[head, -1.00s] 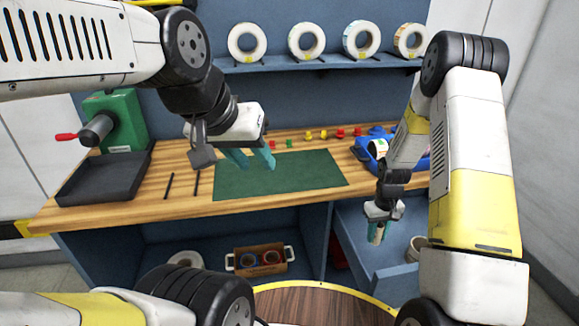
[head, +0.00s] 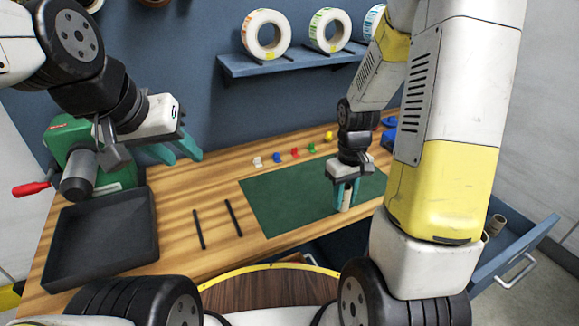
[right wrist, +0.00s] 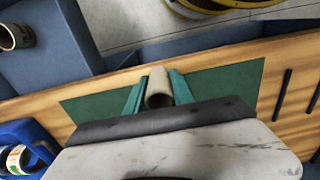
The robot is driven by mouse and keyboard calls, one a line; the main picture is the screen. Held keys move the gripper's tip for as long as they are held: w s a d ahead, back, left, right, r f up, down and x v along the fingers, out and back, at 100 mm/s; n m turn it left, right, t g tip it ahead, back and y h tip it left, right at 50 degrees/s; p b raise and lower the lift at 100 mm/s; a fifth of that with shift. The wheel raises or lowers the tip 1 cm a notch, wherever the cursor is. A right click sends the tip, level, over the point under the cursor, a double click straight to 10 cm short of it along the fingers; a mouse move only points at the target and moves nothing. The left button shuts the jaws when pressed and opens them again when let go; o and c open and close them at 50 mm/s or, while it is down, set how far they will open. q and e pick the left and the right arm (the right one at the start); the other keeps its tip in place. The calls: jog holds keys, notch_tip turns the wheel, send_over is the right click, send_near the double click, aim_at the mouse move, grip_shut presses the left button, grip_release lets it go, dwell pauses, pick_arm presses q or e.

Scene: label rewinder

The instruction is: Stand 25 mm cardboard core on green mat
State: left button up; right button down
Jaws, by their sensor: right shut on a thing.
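The green mat (head: 275,205) lies on the wooden bench and also shows in the right wrist view (right wrist: 222,88). My right gripper (head: 345,205) is over the mat's right part, pointing down. It is shut on a cardboard core (head: 347,197), a short tan tube held upright between the teal fingers. The core shows in the right wrist view (right wrist: 158,90). I cannot tell whether its lower end touches the mat. My left gripper (head: 178,154) is open and empty over the bench's left part, beside the green machine.
An open blue drawer (head: 515,252) at the right holds other cores (head: 497,224). Small coloured pieces (head: 295,153) stand behind the mat. A dark tray (head: 100,238) and two black rods (head: 234,217) lie left of it. A blue bin (right wrist: 25,142) shows in the right wrist view.

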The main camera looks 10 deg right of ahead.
send_over(311, 187)
jog(key=shift+s+d+f, duration=0.1)
jog(key=shift+s+f, duration=0.05)
jog(key=shift+f, duration=0.5)
jog(key=shift+w+f, duration=0.2)
jog(key=shift+f, duration=1.55)
jog(key=shift+f, duration=0.1)
jog(key=c, duration=1.5)
grip_release()
jog(key=shift+f, duration=0.1)
jog(key=shift+c, duration=0.2)
jog(key=o, duration=0.4)
jog(key=shift+o, duration=0.2)
